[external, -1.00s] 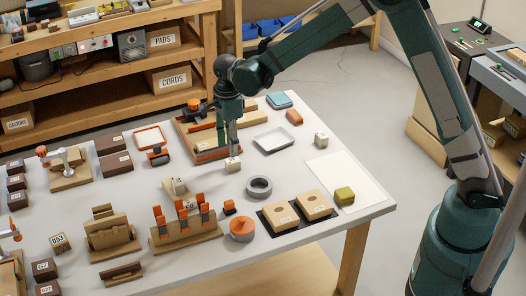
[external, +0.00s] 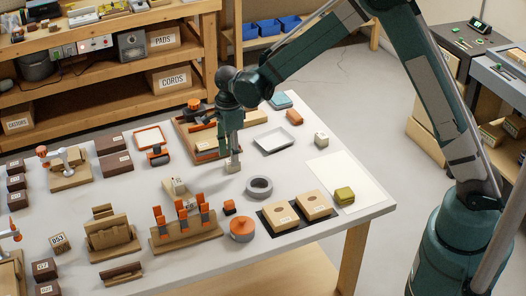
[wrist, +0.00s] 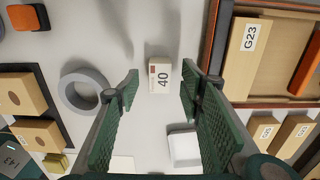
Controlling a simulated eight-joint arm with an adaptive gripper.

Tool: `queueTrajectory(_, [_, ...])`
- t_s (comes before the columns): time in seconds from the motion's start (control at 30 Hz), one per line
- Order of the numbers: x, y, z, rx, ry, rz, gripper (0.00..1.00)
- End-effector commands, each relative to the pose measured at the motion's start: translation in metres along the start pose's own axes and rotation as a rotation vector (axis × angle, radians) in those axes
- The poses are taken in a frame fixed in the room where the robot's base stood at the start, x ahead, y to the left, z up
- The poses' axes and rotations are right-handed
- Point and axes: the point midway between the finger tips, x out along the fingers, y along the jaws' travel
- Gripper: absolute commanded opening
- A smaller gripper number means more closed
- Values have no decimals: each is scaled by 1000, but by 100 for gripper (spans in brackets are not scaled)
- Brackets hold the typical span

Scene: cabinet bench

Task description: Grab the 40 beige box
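The beige box marked 40 (wrist: 160,77) lies on the table between my open fingertips (wrist: 160,72) in the wrist view. Clear gaps show on both sides of it, so my fingers do not appear to grip it. In the external view my gripper (external: 233,160) points straight down over the same spot, and the box (external: 232,168) is partly hidden by the fingers.
A grey ring (external: 259,187) sits close by at the front right. A white tray (external: 274,140) and a small beige box (external: 321,139) stand to the right. An orange-clamped fixture (external: 185,228) is nearer the front. A wooden tray with a G23 box (wrist: 243,50) is beside my gripper.

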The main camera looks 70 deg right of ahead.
Motion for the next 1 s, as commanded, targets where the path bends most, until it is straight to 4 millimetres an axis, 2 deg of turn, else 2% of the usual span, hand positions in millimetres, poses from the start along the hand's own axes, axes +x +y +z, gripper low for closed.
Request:
queueTrajectory(0.2, [26,0,-1,0,0,0,38])
queueTrajectory(0.33, [34,0,-1,0,0,0,38])
queueTrajectory(0.93, [36,0,-1,0,0,0,38])
queueTrajectory(1.0, [36,0,-1,0,0,0,29])
